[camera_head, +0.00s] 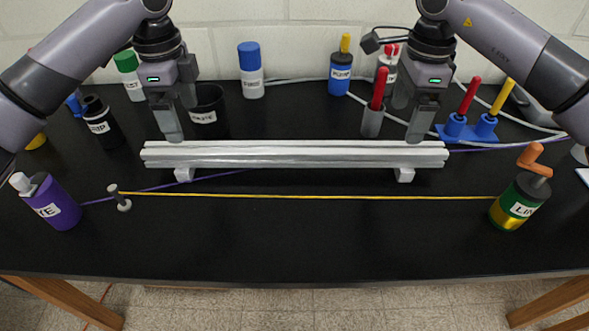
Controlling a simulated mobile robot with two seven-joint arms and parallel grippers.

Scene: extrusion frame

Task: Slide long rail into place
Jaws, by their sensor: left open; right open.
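A long silver rail (295,155) lies level, left to right, across the middle of the black table. It shows lengthwise ridges, and I cannot tell whether it is one piece or several side by side. White feet (184,174) (404,174) show under its front edge near each end. My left gripper (182,122) points down, open and empty, at the rail's back edge near its left end. My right gripper (407,124) is likewise open and empty near the right end. Whether any fingertip touches the rail is unclear.
A yellow cord (300,197) runs in front of the rail from a small grey post (120,197) to a green-and-yellow bottle (518,200). A purple bottle (52,202) stands left. Several bottles, a black cup (208,112) and a blue tool holder (468,130) stand behind.

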